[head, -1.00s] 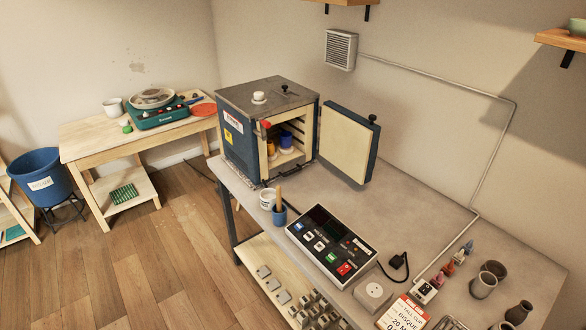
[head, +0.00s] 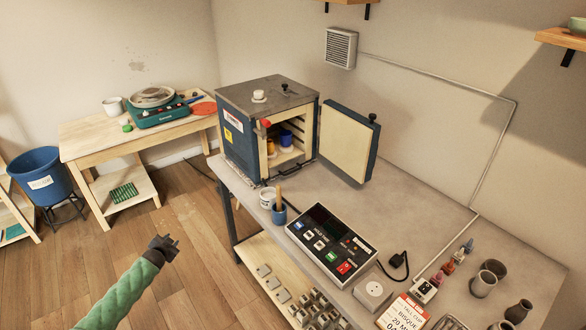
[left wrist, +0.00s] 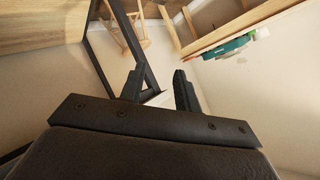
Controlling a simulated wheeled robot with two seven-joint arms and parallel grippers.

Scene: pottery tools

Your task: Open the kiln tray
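The kiln (head: 265,120) stands on the far left part of the grey worktable. Its door (head: 347,143) is swung open to the right. Inside the kiln are a pale tray (head: 287,157), with a blue piece (head: 286,138) and an orange piece on or near it, and dark racks on the inner wall. My left gripper (head: 172,246) is over the wooden floor, left of the worktable and well short of the kiln. In the left wrist view its two fingers (left wrist: 158,88) are apart with nothing between them. My right gripper is not in view.
A control box (head: 331,243) and a blue cup with a tool (head: 279,213) stand in front of the kiln on the worktable (head: 420,215). A white cup (head: 267,198) is beside it. A wooden table (head: 85,150) with a pottery wheel stands at the left.

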